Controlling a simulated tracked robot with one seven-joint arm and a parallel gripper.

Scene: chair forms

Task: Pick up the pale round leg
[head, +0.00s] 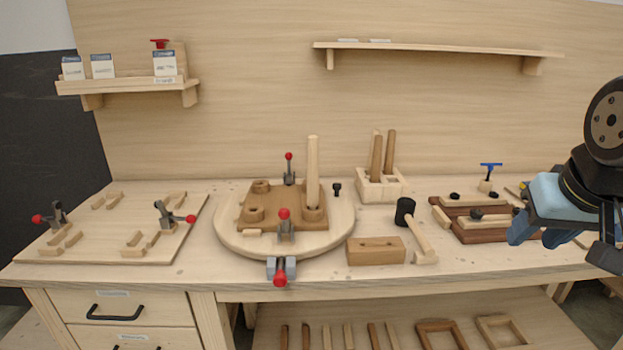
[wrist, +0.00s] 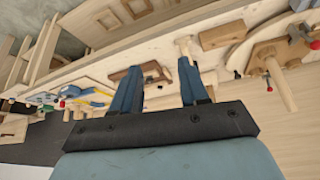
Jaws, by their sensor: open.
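The pale round leg (head: 313,172) stands upright in a front-right socket of the brown seat block (head: 270,197) on the round pale turntable (head: 228,238). Its foot is hidden in the socket. In the wrist view the leg (wrist: 281,88) shows at the right, beside the seat block (wrist: 263,52). My gripper (head: 536,236) is at the far right of the head view, above the bench's right side and well away from the leg. In the wrist view my gripper (wrist: 160,67) has its two blue fingers apart, with nothing held between them.
Red-knobbed clamps (head: 285,222) stand around the seat block. A pale holder (head: 381,188) with darker round legs is behind right. A mallet (head: 417,235) and a wooden block (head: 376,251) lie between the turntable and my gripper. A brown frame fixture (head: 468,232) is at right.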

